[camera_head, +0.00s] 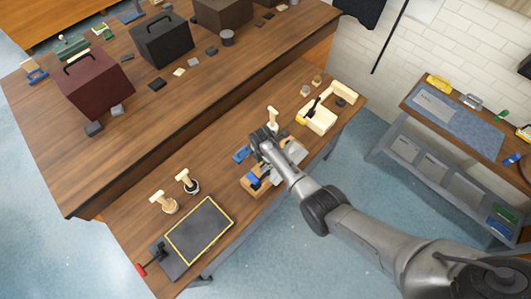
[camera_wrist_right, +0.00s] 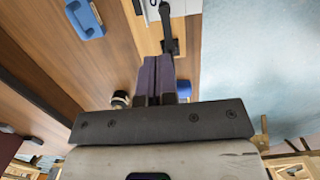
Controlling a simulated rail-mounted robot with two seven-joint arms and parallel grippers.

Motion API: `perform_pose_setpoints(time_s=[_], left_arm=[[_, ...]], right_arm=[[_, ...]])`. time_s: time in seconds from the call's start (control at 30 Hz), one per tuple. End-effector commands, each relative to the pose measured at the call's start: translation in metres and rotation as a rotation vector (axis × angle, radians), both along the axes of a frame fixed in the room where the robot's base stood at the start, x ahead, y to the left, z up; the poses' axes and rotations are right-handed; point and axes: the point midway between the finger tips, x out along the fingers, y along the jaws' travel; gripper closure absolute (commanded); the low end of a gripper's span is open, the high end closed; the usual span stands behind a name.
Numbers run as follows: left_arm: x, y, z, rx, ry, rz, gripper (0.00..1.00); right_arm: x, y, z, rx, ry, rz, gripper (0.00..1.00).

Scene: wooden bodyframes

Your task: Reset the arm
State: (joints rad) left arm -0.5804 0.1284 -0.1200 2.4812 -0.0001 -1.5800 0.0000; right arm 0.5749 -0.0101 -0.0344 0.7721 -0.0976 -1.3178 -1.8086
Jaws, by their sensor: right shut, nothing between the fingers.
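My right arm (camera_head: 330,210) reaches in from the lower right over the front workbench (camera_head: 215,175). Its wrist hides part of the bench in the head view. In the right wrist view my right gripper (camera_wrist_right: 158,60) has its dark fingers together, with nothing between them. It is above a light wooden tray, which also shows in the head view (camera_head: 258,187). A dark-handled tool (camera_wrist_right: 170,42) appears just beyond the fingertips. I cannot tell the height between them. My left gripper is not in view.
A blue part (camera_wrist_right: 85,18) lies on the bench beside the tray. Wooden-handled tools (camera_head: 163,201) and a yellow-edged dark mat (camera_head: 200,230) are left of the arm. A pale wooden frame (camera_head: 320,116) is to the right. Floor (camera_head: 285,250) is clear in front.

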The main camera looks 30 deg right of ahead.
Motion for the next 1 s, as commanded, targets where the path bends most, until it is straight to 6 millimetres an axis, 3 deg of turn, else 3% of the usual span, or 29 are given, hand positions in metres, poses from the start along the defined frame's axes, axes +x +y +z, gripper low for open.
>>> perform_pose_setpoints(time_s=[0.47, 0.57, 0.73, 0.87, 1.0], left_arm=[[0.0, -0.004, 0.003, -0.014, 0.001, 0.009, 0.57], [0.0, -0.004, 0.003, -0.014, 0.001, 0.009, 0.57], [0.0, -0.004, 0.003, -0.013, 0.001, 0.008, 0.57], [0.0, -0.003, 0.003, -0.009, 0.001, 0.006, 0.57], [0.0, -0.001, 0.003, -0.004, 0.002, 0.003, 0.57]], right_arm=[[0.0, 0.0, 0.014, 0.002, -0.005, -0.052, 1.0], [-0.001, 0.0, 0.014, 0.006, -0.015, -0.185, 1.0], [-0.005, 0.001, 0.015, 0.013, -0.026, -0.58, 1.0], [0.015, 0.004, 0.052, 0.067, -0.128, -0.921, 1.0], [0.049, 0.01, 0.134, 0.226, -0.311, -1.262, 1.0]])
